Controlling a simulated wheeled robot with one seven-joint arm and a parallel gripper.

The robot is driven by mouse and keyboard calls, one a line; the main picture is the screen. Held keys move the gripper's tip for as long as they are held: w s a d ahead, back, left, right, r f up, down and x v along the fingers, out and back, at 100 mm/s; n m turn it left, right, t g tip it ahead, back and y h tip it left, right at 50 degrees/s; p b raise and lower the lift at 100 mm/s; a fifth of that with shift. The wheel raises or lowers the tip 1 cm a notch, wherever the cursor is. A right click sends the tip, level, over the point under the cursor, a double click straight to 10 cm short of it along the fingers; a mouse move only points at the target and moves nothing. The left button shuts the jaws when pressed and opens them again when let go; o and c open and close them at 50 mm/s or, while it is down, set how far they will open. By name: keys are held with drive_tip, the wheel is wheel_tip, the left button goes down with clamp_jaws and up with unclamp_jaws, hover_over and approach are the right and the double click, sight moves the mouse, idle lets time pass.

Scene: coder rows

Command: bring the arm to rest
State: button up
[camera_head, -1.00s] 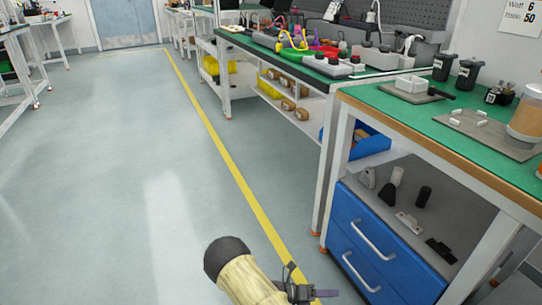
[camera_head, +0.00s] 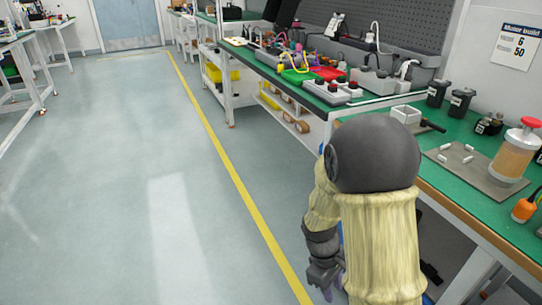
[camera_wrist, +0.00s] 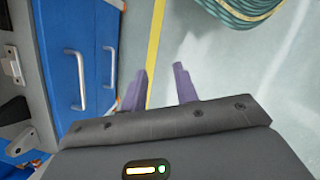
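My arm is folded, its dark rounded joint and pale sleeved links in front of the right workbench in the head view. My gripper (camera_head: 326,284) hangs low beside the bench, over the floor near the yellow line. In the wrist view my gripper (camera_wrist: 160,70) shows two purple fingers apart with nothing between them. Floor and the yellow line lie beyond the fingertips.
The green-topped right bench (camera_head: 466,208) carries an orange-filled jar (camera_head: 514,155), dark cups and a grey mat. A blue drawer unit (camera_wrist: 85,50) is close to the left of the fingers. Another bench (camera_head: 310,98) stands behind. The left floor (camera_head: 110,190) is clear.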

drive_tip(key=s+r+m+t+y+p, duration=0.1)
drive_tip(key=r+m+p, duration=0.3)
drive_tip(key=r+p, duration=1.7)
drive_tip(key=s+r+m+t+y+p, duration=0.1)
drive_tip(key=r+m+p, duration=0.4)
drive_tip(key=r+p, duration=1.6)
wheel_tip(320, 180, up, 10)
drive_tip(key=s+t, duration=0.1)
drive_tip(key=t, duration=0.1)
drive_tip(key=shift+s+r+t+y, duration=0.2)
drive_tip(key=shift+s+t+y, duration=0.1)
drive_tip(key=shift+y, duration=0.1)
